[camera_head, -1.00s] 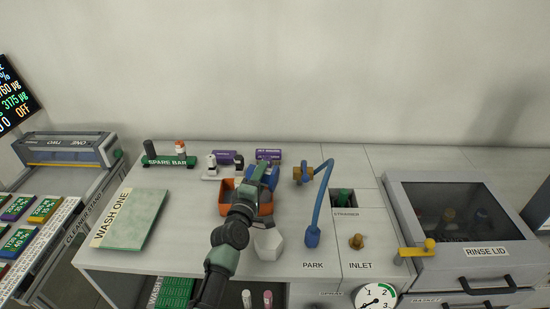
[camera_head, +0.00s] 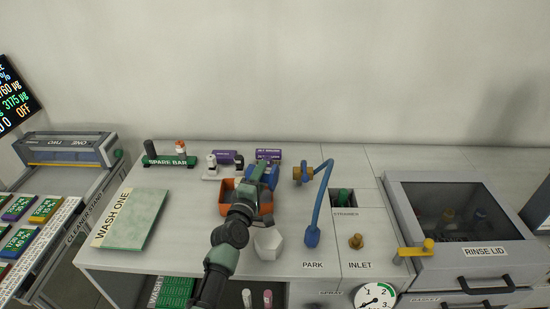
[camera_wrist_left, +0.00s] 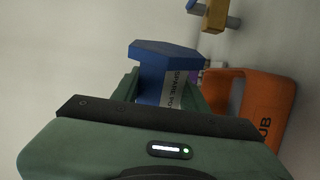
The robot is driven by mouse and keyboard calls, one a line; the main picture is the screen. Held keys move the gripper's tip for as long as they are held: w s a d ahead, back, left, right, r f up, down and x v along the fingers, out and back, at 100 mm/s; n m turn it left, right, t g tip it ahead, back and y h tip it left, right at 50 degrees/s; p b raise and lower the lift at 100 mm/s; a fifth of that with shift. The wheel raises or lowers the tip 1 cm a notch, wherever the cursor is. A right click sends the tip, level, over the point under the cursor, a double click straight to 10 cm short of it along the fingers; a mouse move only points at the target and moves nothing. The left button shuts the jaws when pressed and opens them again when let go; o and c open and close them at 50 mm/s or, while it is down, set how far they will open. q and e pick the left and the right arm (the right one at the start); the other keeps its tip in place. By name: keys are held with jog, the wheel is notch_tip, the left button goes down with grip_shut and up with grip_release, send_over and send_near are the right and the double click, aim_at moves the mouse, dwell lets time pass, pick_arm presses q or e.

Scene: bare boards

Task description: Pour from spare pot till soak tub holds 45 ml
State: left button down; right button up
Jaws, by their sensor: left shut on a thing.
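The spare pot (camera_wrist_left: 165,62) is a blue angular pot with a pale label, held at the tip of my left gripper (camera_wrist_left: 160,100). In the head view my left gripper (camera_head: 256,178) reaches over the orange soak tub (camera_head: 227,207), and the blue pot (camera_head: 271,176) shows at its far end. In the left wrist view the tub (camera_wrist_left: 258,112), lettered "UB", stands just right of the pot. The pot appears tilted in the wrist view. The tub's inside and any liquid are hidden or too small to tell. My right gripper is not in view.
A white faceted block (camera_head: 268,244) stands just in front of the tub. Purple boxes (camera_head: 267,155) and a spare bar rack (camera_head: 168,161) stand behind.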

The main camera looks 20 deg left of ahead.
pick_arm(q)
jog(key=shift+a+r+n+p, duration=0.25)
jog(key=shift+r+n+p, duration=0.15)
jog(key=shift+n+p, duration=0.4)
dwell(2.7)
jog(key=shift+d+f+m+b, duration=0.15)
jog(key=shift+f+m+b, duration=0.2)
jog(key=shift+m, duration=0.05)
jog(key=shift+d+f+m, duration=0.2)
jog(key=shift+f+m, duration=0.1)
jog(key=shift+m, duration=0.8)
